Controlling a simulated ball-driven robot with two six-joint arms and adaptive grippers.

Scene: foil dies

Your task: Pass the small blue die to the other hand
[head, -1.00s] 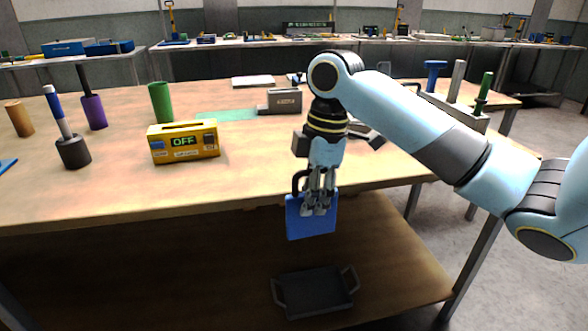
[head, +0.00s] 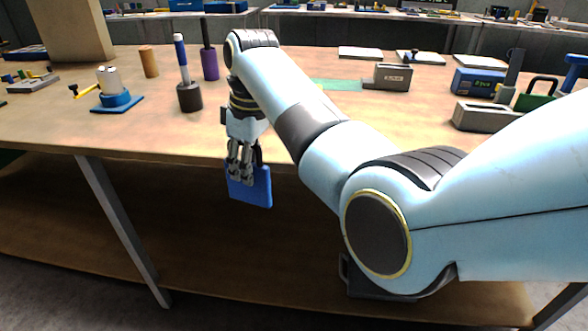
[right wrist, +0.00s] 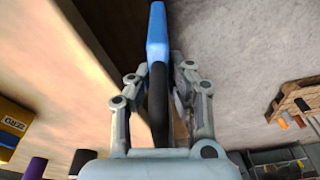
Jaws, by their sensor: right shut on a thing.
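The small blue die (head: 250,188) is a flat blue plate with a dark handle. It hangs in front of the table's front edge, slightly tilted, below my right gripper (head: 240,176). My right gripper is shut on its handle. In the right wrist view, the fingers (right wrist: 160,85) lie on both sides of the dark handle (right wrist: 158,108), and the blue plate (right wrist: 157,36) extends beyond them. My left gripper is not in view.
The wooden table (head: 130,130) lies behind the die. A dark-based tool (head: 190,96), a blue-based stand (head: 117,102) and a purple cylinder (head: 210,64) stand on it. A green die (head: 534,101) is at the right. Free space lies left of my gripper, before the table.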

